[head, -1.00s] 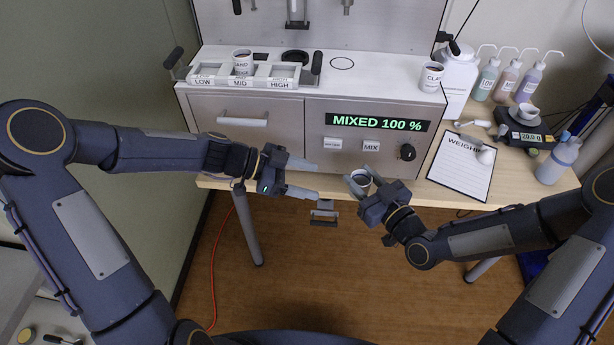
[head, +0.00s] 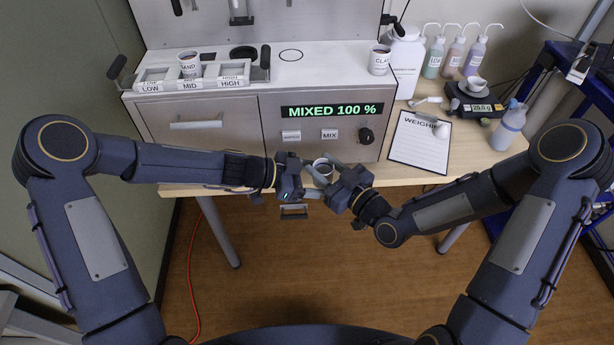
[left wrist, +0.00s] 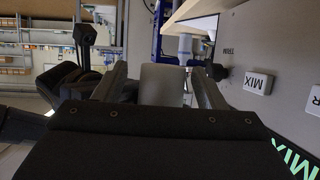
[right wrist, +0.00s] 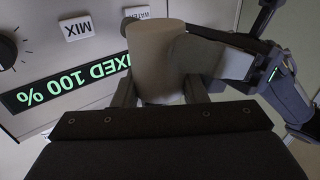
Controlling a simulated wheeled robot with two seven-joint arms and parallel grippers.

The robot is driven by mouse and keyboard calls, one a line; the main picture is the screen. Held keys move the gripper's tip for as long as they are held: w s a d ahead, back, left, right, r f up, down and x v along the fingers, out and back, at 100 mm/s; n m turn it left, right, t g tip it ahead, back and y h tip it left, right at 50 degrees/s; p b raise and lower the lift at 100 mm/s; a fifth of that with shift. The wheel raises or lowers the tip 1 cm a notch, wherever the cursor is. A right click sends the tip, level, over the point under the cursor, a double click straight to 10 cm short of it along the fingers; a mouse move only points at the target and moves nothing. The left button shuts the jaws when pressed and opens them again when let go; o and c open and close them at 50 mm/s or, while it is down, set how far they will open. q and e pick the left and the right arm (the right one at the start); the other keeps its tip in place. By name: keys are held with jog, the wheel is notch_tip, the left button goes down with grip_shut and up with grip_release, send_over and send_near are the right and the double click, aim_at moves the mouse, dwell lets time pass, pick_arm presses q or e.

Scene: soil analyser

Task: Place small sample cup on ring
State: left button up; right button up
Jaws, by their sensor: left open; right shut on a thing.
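A small pale cup (head: 322,167) with a dark inside is held in front of the analyser, above the floor by the table's front edge. My right gripper (head: 330,174) is shut on it from the right; the right wrist view shows the cup (right wrist: 155,58) between its fingers. My left gripper (head: 309,178) is open, with its fingers around the cup from the left. In the left wrist view the cup (left wrist: 162,85) lies between the two spread fingers. A thin black ring (head: 291,50) is marked on the analyser's white top, with nothing on it.
The analyser top (head: 325,62) is clear around the ring. A SAND cup (head: 189,64) sits in the LOW/MID/HIGH rack at left, by a dark round opening (head: 243,52). A CLAY cup (head: 380,60) stands at the right. The display (head: 332,110) reads MIXED 100 %.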

pick_arm(q)
jog(key=c, duration=1)
pick_arm(e)
jog(key=o, duration=1)
